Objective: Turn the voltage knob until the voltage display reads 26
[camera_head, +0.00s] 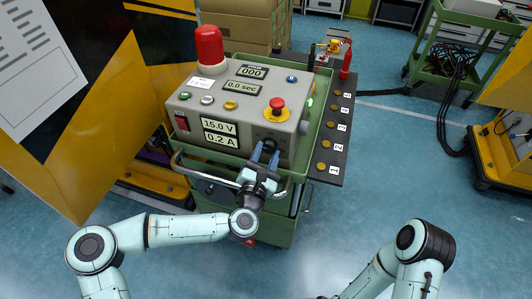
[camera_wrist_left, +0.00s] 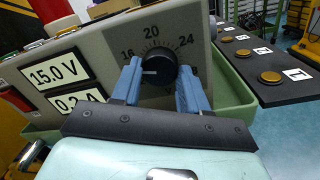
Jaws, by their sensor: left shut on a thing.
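The voltage knob (camera_wrist_left: 157,66) is a round black dial on the front of a grey control box (camera_head: 222,103). Its scale shows 16, 20 and 24, and its white mark points left, near the 16 side. The voltage display (camera_head: 218,126) reads 15.0 V; it also shows in the left wrist view (camera_wrist_left: 59,71). My left gripper (camera_head: 265,152) has its blue fingers on either side of the knob and is shut on it. In the head view the gripper mostly hides the knob. My right arm shows at the lower right, but its gripper is out of view.
The current display (camera_head: 219,139) reads 0.2 A below the voltage. A red emergency button (camera_head: 277,105) and a red lamp (camera_head: 209,46) stand on the box. The box sits in a green cart with a metal handle (camera_head: 190,175). A dark panel (camera_head: 336,130) with several brass buttons lies right.

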